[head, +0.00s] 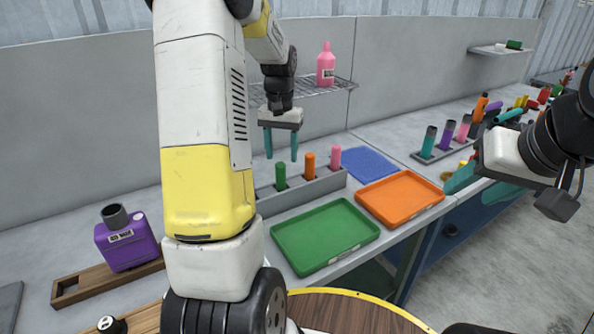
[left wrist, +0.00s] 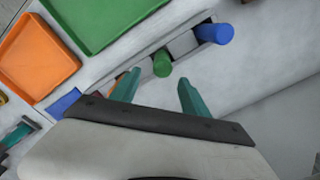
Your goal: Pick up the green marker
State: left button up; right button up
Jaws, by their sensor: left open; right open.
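The green marker (head: 281,176) stands upright in a grey holder (head: 315,187) in the head view. It also shows in the left wrist view (left wrist: 162,63), just past my fingertips. My left gripper (head: 281,157) is open and empty, pointing down over the green marker. In the left wrist view my left gripper (left wrist: 158,78) has its two teal fingers spread to either side of the marker's line, with no visible contact. My right gripper (head: 475,170) is open at the right of the head view, far from the green marker; its fingers are partly hard to make out.
An orange marker (head: 310,166) and a pink marker (head: 336,157) share the holder. A blue marker (left wrist: 215,33) stands on the green one's other side. A green tray (head: 325,236) and an orange tray (head: 400,197) lie in front. A wire shelf (head: 335,86) is behind.

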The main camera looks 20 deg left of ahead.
aim_at(280, 164)
pick_arm(q)
jog(key=f, duration=0.4)
jog(key=s+f, duration=0.1)
jog(key=f, duration=0.1)
jog(key=shift+f, duration=0.15)
jog(key=shift+c, duration=0.4)
grip_shut()
